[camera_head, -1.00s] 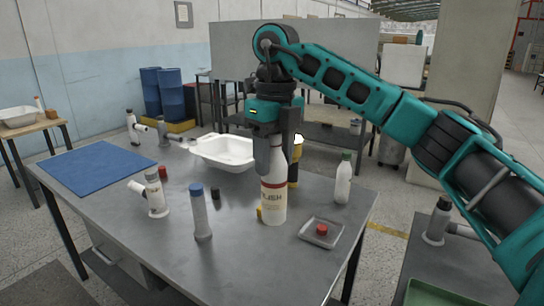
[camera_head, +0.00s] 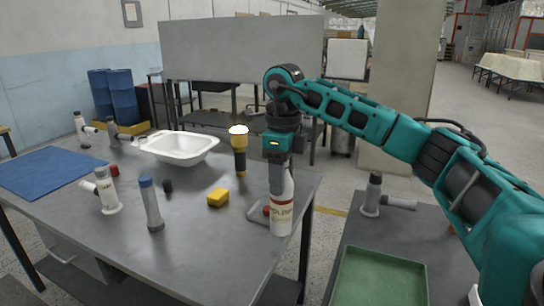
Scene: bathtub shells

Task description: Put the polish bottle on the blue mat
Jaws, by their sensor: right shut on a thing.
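The polish bottle (camera_head: 282,212) is white with a reddish band and dark lettering, upright near the right edge of the metal table. My right gripper (camera_head: 278,178) points down and is shut on its upper part. I cannot tell whether its base touches the table or hangs above it. The blue mat (camera_head: 50,172) lies flat and bare at the table's far left, well away from the bottle. My left gripper is out of view.
A grey tray (camera_head: 253,213) is partly hidden behind the bottle. A yellow block (camera_head: 218,197), a yellow-black flashlight (camera_head: 239,152), a blue-capped tube (camera_head: 151,205), a grey-white fitting (camera_head: 106,192) and a white tub (camera_head: 182,147) stand between bottle and mat. A green tray (camera_head: 380,278) is at right.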

